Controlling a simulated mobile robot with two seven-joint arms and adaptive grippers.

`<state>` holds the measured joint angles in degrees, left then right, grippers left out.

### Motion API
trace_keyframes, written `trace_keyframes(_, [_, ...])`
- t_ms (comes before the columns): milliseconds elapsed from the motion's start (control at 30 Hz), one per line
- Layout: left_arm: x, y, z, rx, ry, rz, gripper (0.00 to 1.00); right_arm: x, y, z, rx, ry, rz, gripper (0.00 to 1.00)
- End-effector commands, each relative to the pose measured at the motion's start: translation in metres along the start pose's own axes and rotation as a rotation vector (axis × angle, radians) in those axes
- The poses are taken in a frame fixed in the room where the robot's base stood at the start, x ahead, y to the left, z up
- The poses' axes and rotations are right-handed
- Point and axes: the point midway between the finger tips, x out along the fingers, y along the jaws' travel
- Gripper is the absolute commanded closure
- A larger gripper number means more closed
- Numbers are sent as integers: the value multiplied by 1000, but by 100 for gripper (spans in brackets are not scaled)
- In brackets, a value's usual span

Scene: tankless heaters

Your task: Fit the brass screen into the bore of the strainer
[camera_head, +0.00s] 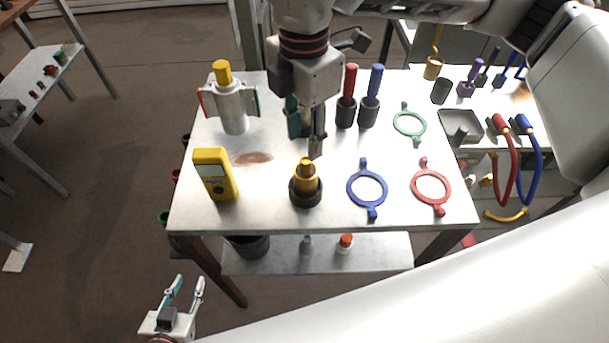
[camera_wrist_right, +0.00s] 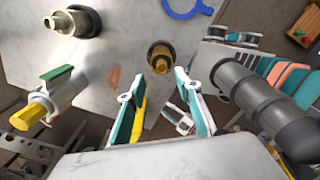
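A stepped brass piece (camera_head: 306,174), seemingly the screen, stands upright in a dark round collar (camera_head: 304,196) at the table's front middle. It also shows in the right wrist view (camera_wrist_right: 160,64). My right gripper (camera_head: 316,150) points down just above it. Its fingers (camera_wrist_right: 154,86) are apart with nothing visible between them. A stepped steel fitting (camera_wrist_right: 62,22) in a dark collar stands farther back; a white cylinder (camera_head: 234,112) with a yellow top stands back left. I cannot tell which is the strainer; no bore shows clearly. My left gripper (camera_head: 187,286) is open and empty, off the table's front left.
A yellow meter (camera_head: 216,177) stands left of the brass piece. Blue (camera_head: 352,188), red (camera_head: 414,188) and green (camera_head: 397,124) rings lie to the right. Red (camera_head: 350,80) and blue (camera_head: 375,80) handles stand in dark cups at the back. The table's front right corner is bare.

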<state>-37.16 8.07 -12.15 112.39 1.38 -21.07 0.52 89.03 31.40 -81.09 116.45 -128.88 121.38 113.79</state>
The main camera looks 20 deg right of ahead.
Motion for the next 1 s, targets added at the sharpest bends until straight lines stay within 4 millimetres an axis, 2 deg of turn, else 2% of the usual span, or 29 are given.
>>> trace_keyframes(433, [-8,-1,-11,-1,-1,1,69,54,-4,-3,-4,3,-2,66])
trace_keyframes(733, [-8,-1,-12,-1,2,0,69,60,-4,-3,-4,3,0,66])
trace_keyframes(767, [-8,-1,-12,-1,2,0,69,60,-4,-3,-4,3,0,69])
trace_keyframes(800, [-8,-1,-13,-1,2,0,69,60,-4,-3,-4,3,0,79])
trace_keyframes(900, [-8,-1,-13,-1,3,0,69,60,-4,-3,-4,3,0,100])
trace_keyframes(1000, [-8,-1,-14,-1,4,0,69,60,-4,-3,-4,3,0,100])
